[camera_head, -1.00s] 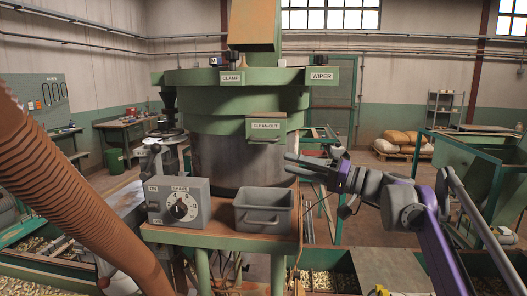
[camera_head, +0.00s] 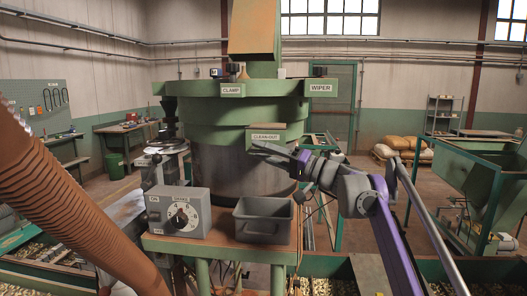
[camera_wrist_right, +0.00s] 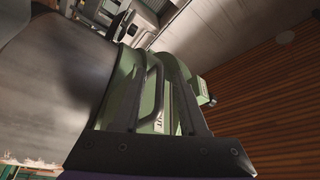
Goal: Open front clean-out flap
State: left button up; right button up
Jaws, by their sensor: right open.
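The clean-out flap (camera_head: 281,128) is a green panel with a "CLEAN OUT" label on the front of the green and grey drum. It hangs shut against the drum. My right gripper (camera_head: 257,149) is open just below the label, covering most of the flap's handle in the head view. In the right wrist view the handle (camera_wrist_right: 153,93) is a dark curved bar. It lies between the two spread fingers of my right gripper (camera_wrist_right: 155,65); I cannot tell whether they touch it. My left gripper is not in view.
A grey bin (camera_head: 263,221) and a control box with a dial (camera_head: 181,213) stand on the ledge below the drum. A brown ribbed hose (camera_head: 70,190) crosses the left side. "CLAMP" (camera_head: 231,90) and "WIPER" (camera_head: 320,88) labels mark the drum's rim.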

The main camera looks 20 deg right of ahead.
grip_shut()
dwell(1.4)
